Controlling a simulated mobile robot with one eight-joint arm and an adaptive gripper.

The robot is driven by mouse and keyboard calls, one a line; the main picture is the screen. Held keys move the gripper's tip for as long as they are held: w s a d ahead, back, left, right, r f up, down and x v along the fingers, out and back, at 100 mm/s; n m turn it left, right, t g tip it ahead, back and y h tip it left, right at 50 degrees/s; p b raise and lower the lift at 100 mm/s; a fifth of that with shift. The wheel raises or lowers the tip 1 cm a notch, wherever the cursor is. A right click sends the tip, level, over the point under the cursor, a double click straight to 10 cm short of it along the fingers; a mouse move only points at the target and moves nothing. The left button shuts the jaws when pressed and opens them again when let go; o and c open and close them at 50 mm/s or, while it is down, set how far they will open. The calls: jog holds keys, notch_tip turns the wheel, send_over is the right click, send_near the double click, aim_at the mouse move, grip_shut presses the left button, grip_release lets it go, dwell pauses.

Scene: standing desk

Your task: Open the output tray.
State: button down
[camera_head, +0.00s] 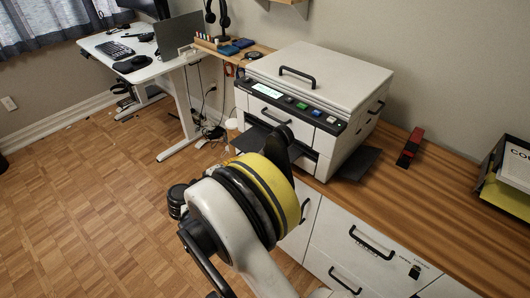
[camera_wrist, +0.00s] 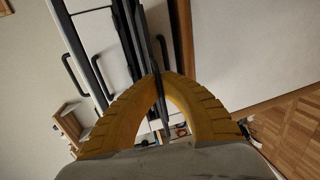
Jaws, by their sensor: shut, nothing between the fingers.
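A white printer (camera_head: 312,88) stands on the wooden counter, its front facing lower left. Its front has black bar handles, and a dark plate, probably the output tray (camera_head: 256,135), shows at the lower front, partly covered by my arm. In the wrist view the printer front looks turned on its side, with black handles (camera_wrist: 76,76) and dark thin plates (camera_wrist: 137,45). My gripper (camera_wrist: 165,76) is shut and empty, its yellow fingers meeting at the tips, in front of these dark plates. I cannot tell whether it touches them. In the head view my arm hides the fingertips.
White drawers (camera_head: 351,251) with black handles are below the counter (camera_head: 385,195). A red and black stapler-like object (camera_head: 410,148) and a paper tray (camera_head: 506,180) are to the right. A white desk (camera_head: 140,52) stands back left. The parquet floor (camera_head: 90,205) is mostly clear.

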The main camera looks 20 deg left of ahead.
jog(key=f+v, duration=0.1)
jog(key=v, duration=0.6)
jog(key=shift+s+a+f, duration=0.15)
jog(key=shift+s+a, duration=0.1)
jog(key=shift+s, duration=0.25)
jog(key=c, duration=1.9)
grip_release()
jog(key=shift+s, duration=0.1)
jog(key=v, duration=1.2)
jog(key=shift+a+f, duration=0.1)
jog(key=shift+a, duration=0.05)
